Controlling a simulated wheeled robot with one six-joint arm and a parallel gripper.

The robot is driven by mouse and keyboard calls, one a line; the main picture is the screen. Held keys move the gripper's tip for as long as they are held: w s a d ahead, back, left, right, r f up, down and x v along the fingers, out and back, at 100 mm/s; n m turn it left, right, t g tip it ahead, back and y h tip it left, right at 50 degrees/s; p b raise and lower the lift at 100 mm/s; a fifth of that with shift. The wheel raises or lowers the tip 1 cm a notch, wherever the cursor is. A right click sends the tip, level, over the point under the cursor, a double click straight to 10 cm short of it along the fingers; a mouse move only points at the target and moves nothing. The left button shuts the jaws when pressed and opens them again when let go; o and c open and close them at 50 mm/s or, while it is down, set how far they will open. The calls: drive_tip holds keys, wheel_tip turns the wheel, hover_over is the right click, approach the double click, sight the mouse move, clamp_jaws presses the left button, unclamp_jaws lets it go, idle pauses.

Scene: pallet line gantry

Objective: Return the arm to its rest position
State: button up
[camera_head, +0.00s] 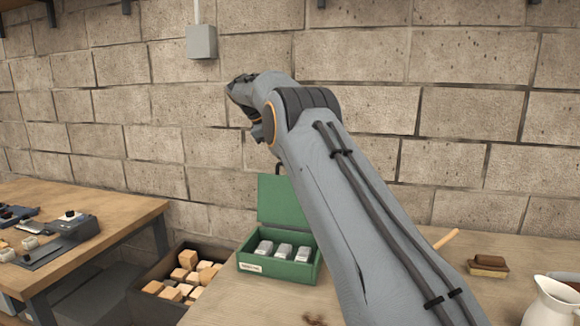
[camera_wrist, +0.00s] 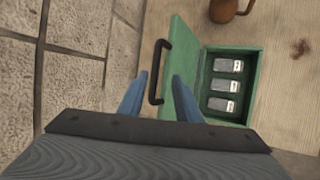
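My gripper (camera_wrist: 160,80) shows in the wrist view as two blue fingers held apart, with nothing held between them. The black lid handle (camera_wrist: 157,72) lies in line with the gap and appears beyond the fingertips. In the head view my grey arm (camera_head: 335,190) reaches up from the lower right and bends near the wall; the gripper's fingers cannot be made out there. The green box (camera_head: 280,262) stands on the wooden table with its lid (camera_head: 284,200) raised. Three metal pieces (camera_head: 283,250) sit in it.
A crate (camera_head: 140,280) of wooden blocks stands left of the table. A workbench (camera_head: 130,212) with devices is at far left. A brush (camera_head: 488,265) and white jug (camera_head: 553,300) are at the right. The block wall (camera_head: 380,60) rises close behind; a grey box (camera_head: 201,41) hangs there.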

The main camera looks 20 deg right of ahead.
drive_tip(key=shift+v, duration=1)
